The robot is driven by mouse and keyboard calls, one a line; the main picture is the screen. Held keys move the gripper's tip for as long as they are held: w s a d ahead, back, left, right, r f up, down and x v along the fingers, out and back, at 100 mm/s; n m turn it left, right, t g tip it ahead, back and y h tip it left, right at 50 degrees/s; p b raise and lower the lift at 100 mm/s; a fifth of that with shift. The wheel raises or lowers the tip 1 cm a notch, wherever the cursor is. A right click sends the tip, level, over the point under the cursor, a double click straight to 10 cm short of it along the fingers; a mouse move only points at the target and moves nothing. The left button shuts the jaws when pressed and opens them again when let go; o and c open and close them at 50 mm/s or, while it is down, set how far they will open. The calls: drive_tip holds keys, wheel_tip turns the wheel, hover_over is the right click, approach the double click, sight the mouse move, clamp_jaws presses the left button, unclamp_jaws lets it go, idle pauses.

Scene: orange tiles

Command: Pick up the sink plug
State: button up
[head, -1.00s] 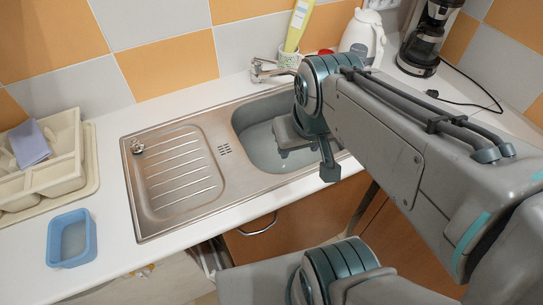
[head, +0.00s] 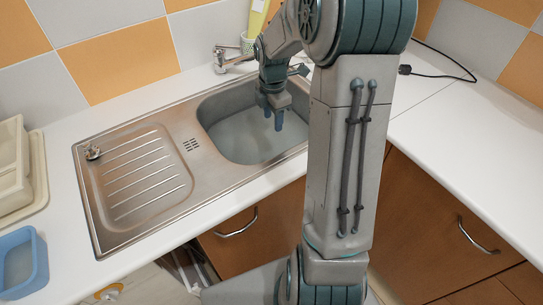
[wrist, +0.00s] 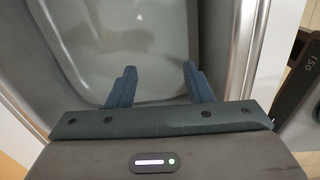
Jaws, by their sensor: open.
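A small shiny metal piece (head: 92,152) sits at the far left corner of the drainboard; it may be the sink plug, but it is too small to be sure. The sink basin (head: 222,118) holds no plug that I can make out. My gripper (head: 272,114) points down over the basin, open and empty, well to the right of the metal piece. In the wrist view, the two fingers of my gripper (wrist: 159,76) are spread apart above the grey basin floor (wrist: 90,50). My arm hides part of the basin's right side.
The tap (head: 230,60) stands behind the basin, close to my arm. A blue tub (head: 38,262) and a cream dish rack (head: 12,190) are at the left. The ribbed drainboard (head: 135,180) is otherwise bare. Counter at the right is mostly clear.

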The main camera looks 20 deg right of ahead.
hover_over(275, 151)
drive_tip(key=shift+n, duration=0.4)
drive_tip(key=f, duration=0.9)
drive_tip(key=shift+a+f, duration=0.3)
drive_tip(key=shift+f, duration=0.1)
drive_tip(key=shift+d+f+p, duration=0.15)
drive_tip(key=shift+f, duration=1.2)
drive_tip(key=shift+d+f+p, duration=0.1)
drive_tip(key=shift+f+p, duration=0.05)
drive_tip(key=shift+f, duration=1.2)
clamp_jaws()
